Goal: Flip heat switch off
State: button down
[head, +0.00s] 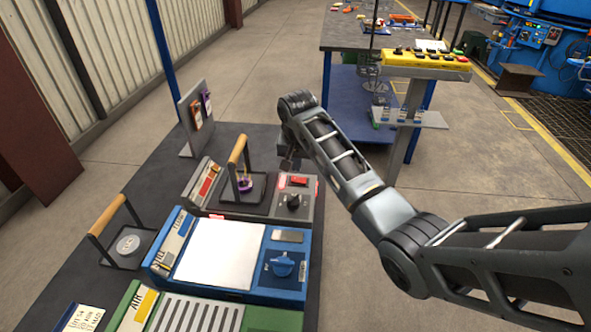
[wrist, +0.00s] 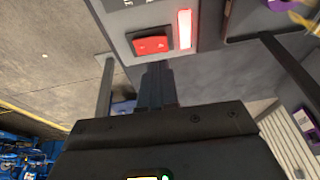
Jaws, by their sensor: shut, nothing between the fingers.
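The red heat switch (head: 299,181) sits on the top right of a grey control unit (head: 258,207) on the dark bench. A glowing red strip is beside it, and a black knob (head: 293,201) is in front of it. In the wrist view the red switch (wrist: 152,45) lies just beyond my fingertips, with the lit strip (wrist: 185,28) to its right. My gripper (wrist: 155,70) is shut and empty, its fingers pointing at the switch. Whether they touch it I cannot tell. In the head view my gripper (head: 290,160) is above the unit's back edge, partly hidden by the arm.
A wooden-handled plate (head: 238,160) stands on the unit, with a purple item at its base. A blue unit (head: 255,291) with a knob and a green unit are in front. Another wooden-handled plate (head: 128,248) is at left. A yellow button box (head: 425,65) stands behind right.

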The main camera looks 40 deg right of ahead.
aim_at(301, 178)
jog(key=shift+w+f, duration=0.1)
jog(key=shift+f, duration=1.2)
jog(key=shift+a, duration=0.1)
jog(key=shift+w+a+f+g, duration=0.15)
jog(key=shift+w+f+g, duration=0.05)
jog(key=shift+f+g, duration=0.1)
jog(key=shift+s, duration=0.1)
jog(key=shift+p, duration=0.3)
jog(key=shift+s+d+r+p, duration=0.2)
jog(key=shift+s+d+p, duration=0.25)
jog(key=shift+p, duration=0.1)
jog(key=shift+s+d, duration=0.15)
